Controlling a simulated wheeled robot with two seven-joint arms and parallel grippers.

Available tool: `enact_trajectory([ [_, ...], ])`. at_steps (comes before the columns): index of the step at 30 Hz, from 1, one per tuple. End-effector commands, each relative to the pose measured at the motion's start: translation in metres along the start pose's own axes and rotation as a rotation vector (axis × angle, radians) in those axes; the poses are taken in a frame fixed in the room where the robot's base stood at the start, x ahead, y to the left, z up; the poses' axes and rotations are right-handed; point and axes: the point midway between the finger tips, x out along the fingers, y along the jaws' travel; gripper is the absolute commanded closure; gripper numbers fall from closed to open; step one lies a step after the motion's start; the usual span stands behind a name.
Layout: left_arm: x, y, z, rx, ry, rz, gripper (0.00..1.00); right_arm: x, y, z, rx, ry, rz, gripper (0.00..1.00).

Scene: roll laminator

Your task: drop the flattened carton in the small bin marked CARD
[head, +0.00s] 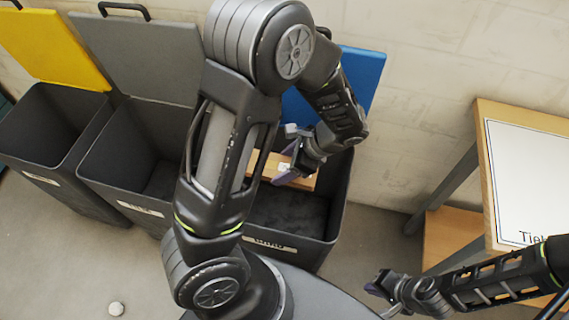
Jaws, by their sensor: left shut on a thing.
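The flattened carton, a flat tan piece (270,162), is in my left gripper (290,158), which is shut on it. Both are over the opening of the blue-lidded bin (342,205). My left arm crosses in front and hides part of the carton and bin. This bin's front label (270,244) is too small to read surely. My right gripper (383,291) is low at the right, apart from the bins; I cannot tell whether its jaws are open.
A grey-lidded bin (110,180) and a yellow-lidded bin (25,150) stand open to the left, their labels unreadable. A wooden table (481,130) with a white sheet is at the right.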

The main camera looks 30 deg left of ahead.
Motion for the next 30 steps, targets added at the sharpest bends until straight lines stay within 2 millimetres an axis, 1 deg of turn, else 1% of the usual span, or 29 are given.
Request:
enact_trajectory([
  [1, 0.0, 0.0, 0.0, 0.0, 0.0, 0.0, 0.76, 0.0, 0.0, 0.0, 0.0, 0.0, 0.0, 1.0],
  [2, 0.0, 0.0, 0.0, 0.0, 0.0, 0.0, 0.33, 0.0, 0.0, 0.0, 0.0, 0.0, 0.0, 1.0],
  [10, 0.0, 0.0, 0.0, 0.0, 0.0, 0.0, 0.11, 0.0, 0.0, 0.0, 0.0, 0.0, 0.0, 1.0],
  [20, -0.003, 0.0, 0.0, 0.0, 0.001, -0.001, 0.1, 0.0, 0.0, 0.0, 0.0, 0.0, 0.0, 1.0],
  [23, -0.01, -0.001, 0.0, -0.001, 0.0, -0.001, 0.1, -0.001, -0.001, 0.0, 0.0, 0.0, 0.0, 1.0],
  [26, -0.024, -0.001, 0.0, -0.003, 0.002, -0.002, 0.1, -0.003, -0.001, 0.0, 0.0, 0.0, 0.0, 1.0],
  [30, -0.048, -0.001, 0.0, -0.001, 0.002, -0.002, 0.1, -0.004, -0.002, 0.0, 0.0, 0.0, 0.0, 1.0],
])
